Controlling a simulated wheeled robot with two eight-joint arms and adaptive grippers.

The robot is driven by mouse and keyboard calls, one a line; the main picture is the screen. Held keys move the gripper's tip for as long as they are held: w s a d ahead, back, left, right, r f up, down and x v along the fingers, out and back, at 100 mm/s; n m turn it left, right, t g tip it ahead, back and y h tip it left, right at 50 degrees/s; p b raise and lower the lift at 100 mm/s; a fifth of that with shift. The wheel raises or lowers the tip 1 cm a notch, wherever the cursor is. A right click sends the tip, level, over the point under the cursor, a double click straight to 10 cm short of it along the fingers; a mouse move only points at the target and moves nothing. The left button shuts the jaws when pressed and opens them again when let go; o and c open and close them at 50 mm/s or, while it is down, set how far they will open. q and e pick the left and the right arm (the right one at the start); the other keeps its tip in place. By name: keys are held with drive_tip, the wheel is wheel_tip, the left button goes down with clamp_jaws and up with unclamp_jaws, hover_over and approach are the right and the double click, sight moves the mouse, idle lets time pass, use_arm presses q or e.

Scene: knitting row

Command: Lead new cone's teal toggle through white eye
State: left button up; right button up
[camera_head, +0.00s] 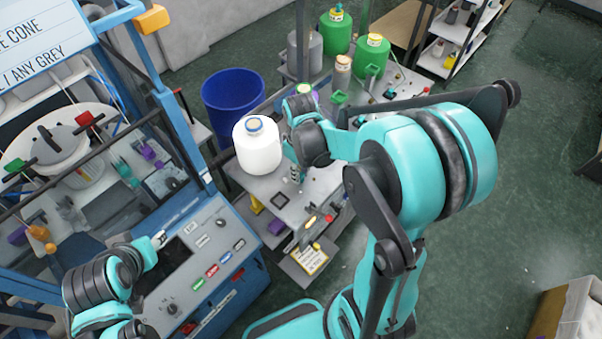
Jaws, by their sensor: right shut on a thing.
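A large white cone (257,150) with a blue ring at its top shows at centre-left, over the near end of the grey cart. My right gripper (289,151) is at the cone's right side and appears shut on it; my wrist partly hides the contact. I cannot tell whether the cone rests on the cart or hangs just above it. My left gripper (158,240) is over the blue machine's front panel, apart from the cone; its fingers are too small to read. I cannot make out the teal toggle or the white eye.
A blue bin (233,103) stands behind the cone. Green cones (338,33) and a grey cone (305,52) stand at the cart's far end. The blue-framed machine (186,268) fills the left. A shelf rack is at the upper right, a carton (577,318) at the lower right. Right-hand floor is mostly clear.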

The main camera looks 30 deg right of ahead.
drive_tip(key=shift+s+a, duration=0.35)
drive_tip(key=shift+a, duration=0.5)
drive_tip(key=shift+s+a, duration=0.4)
drive_tip(key=shift+a, duration=0.5)
drive_tip(key=shift+s+a, duration=0.35)
drive_tip(key=shift+a, duration=0.5)
drive_tip(key=shift+a, duration=0.1)
